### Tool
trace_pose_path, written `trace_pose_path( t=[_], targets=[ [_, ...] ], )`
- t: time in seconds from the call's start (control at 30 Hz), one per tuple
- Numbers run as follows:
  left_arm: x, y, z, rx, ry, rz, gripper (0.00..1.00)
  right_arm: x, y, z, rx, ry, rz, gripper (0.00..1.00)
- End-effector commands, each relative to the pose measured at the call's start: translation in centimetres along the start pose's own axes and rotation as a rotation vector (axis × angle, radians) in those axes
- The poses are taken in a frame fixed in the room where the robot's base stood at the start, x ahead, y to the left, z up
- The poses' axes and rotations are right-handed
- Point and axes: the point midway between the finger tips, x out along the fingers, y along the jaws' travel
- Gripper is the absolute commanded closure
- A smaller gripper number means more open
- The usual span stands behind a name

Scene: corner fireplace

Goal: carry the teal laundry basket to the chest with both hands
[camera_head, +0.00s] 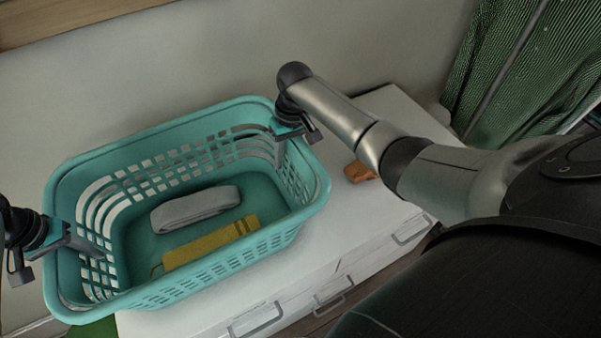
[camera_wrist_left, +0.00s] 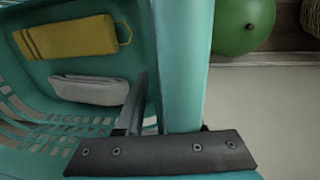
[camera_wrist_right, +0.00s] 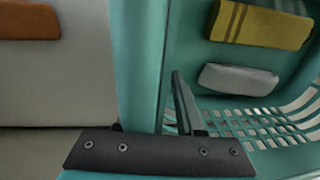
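The teal laundry basket (camera_head: 290,232) is level over the white chest (camera_head: 365,235), its left end reaching past the chest's left edge. I cannot tell whether its bottom touches the top. Inside lie a folded grey cloth (camera_head: 195,209) and a folded yellow cloth (camera_head: 211,246). My left gripper (camera_head: 78,243) is shut on the rim at the left end; in the left wrist view the basket's rim (camera_wrist_left: 182,60) runs between its fingers. My right gripper (camera_head: 290,131) is shut on the right end's rim (camera_wrist_right: 138,60). The outer fingers are mostly hidden.
A small orange-brown object (camera_head: 358,172) lies on the chest just right of the basket. A wall (camera_head: 210,50) stands behind, with a green curtain (camera_head: 525,70) at the right. A green ball (camera_wrist_left: 243,25) is on the floor beyond the left end, near a woven basket (camera_wrist_left: 311,16).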

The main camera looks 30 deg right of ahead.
Motion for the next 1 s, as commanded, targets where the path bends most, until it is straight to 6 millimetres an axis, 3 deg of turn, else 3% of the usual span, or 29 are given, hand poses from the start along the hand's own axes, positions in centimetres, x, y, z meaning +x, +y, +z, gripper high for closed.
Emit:
trace_pose_path(
  t=[0.27,0.37,0.7,1.0],
  targets=[
    [-0.5,-0.1,0.0,-0.001,0.001,-0.001,0.64,0.0,0.0,0.0,0.0,0.0,0.0,0.64],
    [-1.8,-0.1,-0.1,0.0,0.004,-0.001,0.64,0.0,0.1,0.0,0.0,0.0,0.001,0.64],
    [-8.9,-0.1,-0.1,0.0,0.004,-0.002,0.64,0.0,0.1,0.0,0.001,0.0,0.001,0.64],
    [-11.9,0.0,0.0,-0.001,0.0,-0.001,0.64,-0.2,0.1,0.0,0.001,0.001,0.001,0.64]
  ],
)
